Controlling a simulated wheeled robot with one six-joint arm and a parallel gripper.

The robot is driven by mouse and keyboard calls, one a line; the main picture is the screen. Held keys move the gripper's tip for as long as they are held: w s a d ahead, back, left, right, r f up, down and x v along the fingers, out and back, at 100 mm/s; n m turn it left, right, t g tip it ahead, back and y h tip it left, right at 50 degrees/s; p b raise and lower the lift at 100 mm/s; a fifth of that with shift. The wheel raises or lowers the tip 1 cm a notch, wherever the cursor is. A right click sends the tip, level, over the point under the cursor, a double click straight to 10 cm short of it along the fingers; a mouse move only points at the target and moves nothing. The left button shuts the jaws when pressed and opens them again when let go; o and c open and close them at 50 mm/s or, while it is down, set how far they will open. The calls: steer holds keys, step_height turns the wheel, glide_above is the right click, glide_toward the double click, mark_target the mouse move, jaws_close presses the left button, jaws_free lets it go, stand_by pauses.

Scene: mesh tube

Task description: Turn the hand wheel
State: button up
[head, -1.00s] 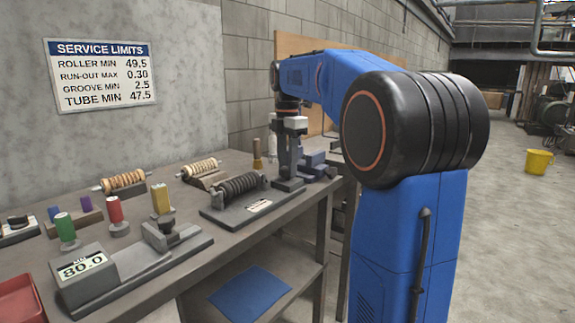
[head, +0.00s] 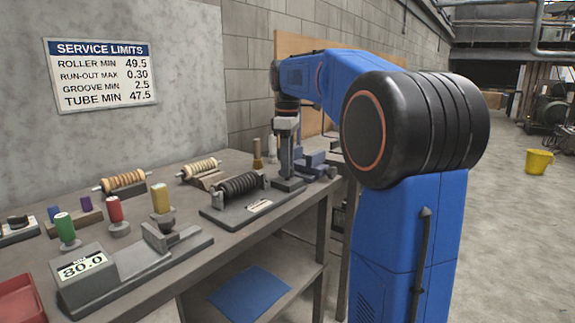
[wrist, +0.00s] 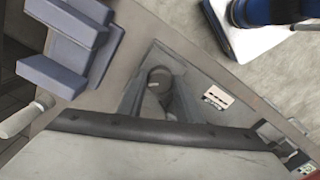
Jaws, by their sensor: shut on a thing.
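My gripper (head: 287,165) points down at the right end of the roller stand (head: 230,212) on the bench. Its jaws are shut on the hand wheel there, which the fingers hide in the head view. I cannot make out the wheel's rim or spokes. A black ribbed roller (head: 240,186) lies across the stand, to the left of my gripper. In the wrist view, the stand's grey base with its white label (wrist: 215,99) shows beyond a dark band and a pale surface that fill the lower part.
Blue-grey blocks (head: 313,160) stand close right of my gripper. Two tan rollers (head: 124,181), coloured upright pieces and a gauge reading 80.0 (head: 85,268) occupy the left of the bench. A wall sign lists service limits. A yellow bucket (head: 538,161) stands on open floor.

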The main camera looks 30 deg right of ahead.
steer(key=m, duration=0.5)
steer(key=shift+m, duration=0.3)
steer(key=m, duration=0.4)
steer(key=shift+r, duration=0.1)
steer(key=m, duration=0.9)
steer(key=shift+m, duration=0.3)
steer(key=m, duration=1.3)
steer(key=shift+m, duration=0.3)
steer(key=m, duration=0.4)
steer(key=shift+m, duration=0.4)
